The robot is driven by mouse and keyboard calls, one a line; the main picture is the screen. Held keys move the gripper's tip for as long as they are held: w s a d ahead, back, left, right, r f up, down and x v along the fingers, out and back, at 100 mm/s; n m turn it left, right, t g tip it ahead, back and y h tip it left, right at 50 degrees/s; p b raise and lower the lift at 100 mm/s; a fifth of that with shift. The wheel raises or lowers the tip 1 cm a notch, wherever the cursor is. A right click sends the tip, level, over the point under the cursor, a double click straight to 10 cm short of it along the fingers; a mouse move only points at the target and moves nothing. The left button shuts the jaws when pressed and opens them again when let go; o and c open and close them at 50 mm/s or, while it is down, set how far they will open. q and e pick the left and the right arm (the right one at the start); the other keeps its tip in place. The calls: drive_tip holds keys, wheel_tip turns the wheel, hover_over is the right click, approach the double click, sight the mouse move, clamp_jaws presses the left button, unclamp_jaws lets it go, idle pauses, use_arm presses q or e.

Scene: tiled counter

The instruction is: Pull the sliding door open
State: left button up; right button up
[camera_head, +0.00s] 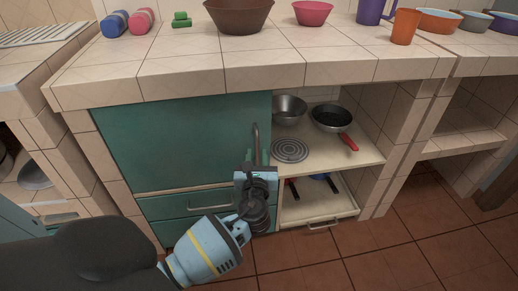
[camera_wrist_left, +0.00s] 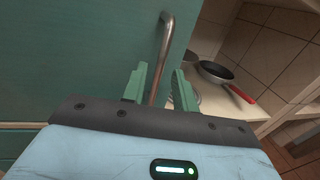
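The sliding door (camera_head: 180,140) is a teal panel over the left part of the cabinet under the counter. Its upright metal bar handle (camera_head: 256,138) is near its right edge. My left gripper (camera_head: 257,168) is at the lower part of this handle. In the left wrist view, the green fingers of my left gripper (camera_wrist_left: 160,85) are apart, and the handle (camera_wrist_left: 164,50) runs between them, closer to the left finger. A gap shows between the handle and the right finger. The handle's lower end is hidden by the gripper. My right gripper is not in view.
Right of the door is an open shelf (camera_head: 345,155) with a steel bowl (camera_head: 289,108) and a red-handled pan (camera_head: 332,118). Below are a teal drawer (camera_head: 190,203) and an open drawer (camera_head: 330,212).

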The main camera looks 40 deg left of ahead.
sight(257, 149)
use_arm(q)
drive_tip(key=shift+b+x, duration=0.5)
drive_tip(key=shift+x, duration=1.65)
clamp_jaws()
